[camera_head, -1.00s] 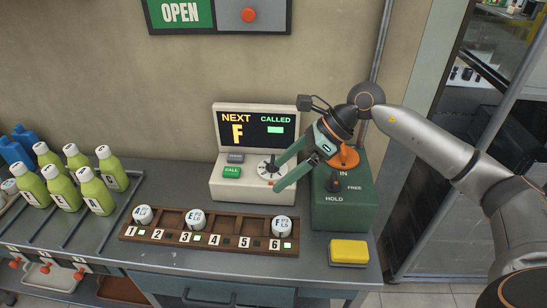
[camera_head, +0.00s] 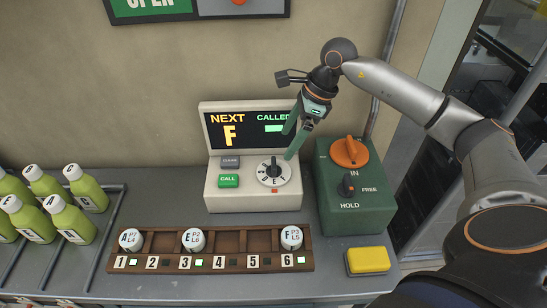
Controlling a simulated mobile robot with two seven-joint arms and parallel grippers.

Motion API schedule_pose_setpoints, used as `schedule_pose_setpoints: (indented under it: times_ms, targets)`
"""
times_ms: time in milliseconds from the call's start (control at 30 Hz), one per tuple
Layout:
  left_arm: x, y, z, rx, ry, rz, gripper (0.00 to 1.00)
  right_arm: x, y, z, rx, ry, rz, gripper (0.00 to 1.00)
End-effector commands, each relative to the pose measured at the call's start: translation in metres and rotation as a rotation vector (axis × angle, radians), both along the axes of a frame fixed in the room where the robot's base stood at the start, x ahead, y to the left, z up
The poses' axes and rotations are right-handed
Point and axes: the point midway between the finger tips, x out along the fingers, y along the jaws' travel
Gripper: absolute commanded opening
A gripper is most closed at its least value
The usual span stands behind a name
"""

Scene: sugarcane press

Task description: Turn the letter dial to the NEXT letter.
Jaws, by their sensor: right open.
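The white letter dial (camera_head: 267,179) with a dark knob sits on the front of the cream caller console. Letters ring its face, too small to read surely. The console's screen (camera_head: 243,133) reads "NEXT" with a yellow "F" below it, and "CALLED" above a green bar. My right gripper (camera_head: 289,144) is open and empty, with its green fingers pointing down just above and right of the dial. One finger covers part of the screen; the other ends near the dial's upper right edge. My left gripper is out of view.
A green box (camera_head: 352,208) with an orange knob stands right. A numbered wooden rack (camera_head: 210,263) holds white-capped items in front, beside a yellow block (camera_head: 367,260). Green bottles (camera_head: 72,225) stand left.

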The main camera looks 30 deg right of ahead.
Motion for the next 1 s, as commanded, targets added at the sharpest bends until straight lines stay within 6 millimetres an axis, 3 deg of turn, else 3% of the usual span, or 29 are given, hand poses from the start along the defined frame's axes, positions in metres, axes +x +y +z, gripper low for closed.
schedule_pose_setpoints:
  times_ms: [200, 400, 833, 1000]
  targets:
    - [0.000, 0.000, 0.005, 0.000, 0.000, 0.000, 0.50, 0.008, 0.017, -0.043, 0.004, 0.004, 0.002, 0.93]
    - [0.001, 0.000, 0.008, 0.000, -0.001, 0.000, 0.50, 0.015, 0.026, -0.070, 0.003, 0.002, 0.000, 0.93]
    - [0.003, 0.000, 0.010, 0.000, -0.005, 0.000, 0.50, 0.018, 0.029, -0.081, 0.001, -0.001, 0.000, 0.93]
    - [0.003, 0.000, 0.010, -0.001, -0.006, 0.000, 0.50, 0.017, 0.029, -0.081, 0.001, -0.001, 0.000, 0.76]
